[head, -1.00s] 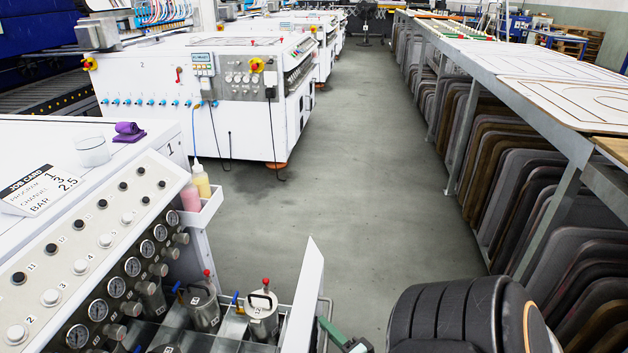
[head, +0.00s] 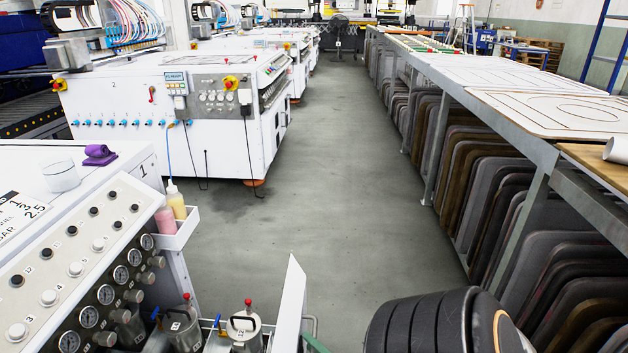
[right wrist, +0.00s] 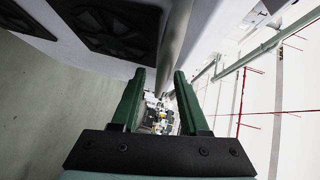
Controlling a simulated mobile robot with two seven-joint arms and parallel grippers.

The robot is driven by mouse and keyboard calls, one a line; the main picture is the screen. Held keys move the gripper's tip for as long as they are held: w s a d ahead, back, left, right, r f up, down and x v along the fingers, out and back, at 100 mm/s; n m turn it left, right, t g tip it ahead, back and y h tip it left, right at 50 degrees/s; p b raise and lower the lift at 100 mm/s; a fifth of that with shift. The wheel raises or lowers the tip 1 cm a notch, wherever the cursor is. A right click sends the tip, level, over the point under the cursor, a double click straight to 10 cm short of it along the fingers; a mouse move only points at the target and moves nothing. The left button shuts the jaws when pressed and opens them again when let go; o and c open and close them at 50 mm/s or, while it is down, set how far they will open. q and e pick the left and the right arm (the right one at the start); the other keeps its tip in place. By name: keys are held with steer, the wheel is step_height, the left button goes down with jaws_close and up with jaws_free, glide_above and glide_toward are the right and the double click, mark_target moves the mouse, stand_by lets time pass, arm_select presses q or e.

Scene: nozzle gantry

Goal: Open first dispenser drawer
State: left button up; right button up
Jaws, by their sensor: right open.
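The first dispenser drawer has a white front panel (head: 291,305) and stands pulled out from the numbered machine, with metal canisters (head: 243,328) showing behind the panel. Its grey bar handle (head: 313,322) is on the panel's right side. My right gripper (right wrist: 159,82) has its two green fingers apart. In the right wrist view a grey bar (right wrist: 176,45), which looks like the handle, passes between them; I cannot tell whether they touch it. In the head view only a bit of green finger shows at the bottom edge, beside the handle. My left gripper is out of view.
The dispenser panel with gauges and knobs (head: 95,270) is at the left. A white side tray with pink and yellow bottles (head: 177,200) juts out above the drawer. The grey aisle floor (head: 330,180) is clear. A rack of dark pallets (head: 490,200) lines the right.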

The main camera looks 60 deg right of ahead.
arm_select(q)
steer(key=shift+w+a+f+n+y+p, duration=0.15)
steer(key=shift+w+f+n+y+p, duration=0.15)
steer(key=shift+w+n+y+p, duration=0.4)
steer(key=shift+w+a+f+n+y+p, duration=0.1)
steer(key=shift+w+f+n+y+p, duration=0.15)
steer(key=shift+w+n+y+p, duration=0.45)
arm_select(e)
steer(key=v, duration=1.2)
steer(key=shift+s, duration=0.25)
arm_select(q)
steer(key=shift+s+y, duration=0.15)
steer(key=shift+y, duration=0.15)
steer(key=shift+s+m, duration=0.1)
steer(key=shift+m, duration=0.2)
arm_select(e)
steer(key=shift+a, duration=0.1)
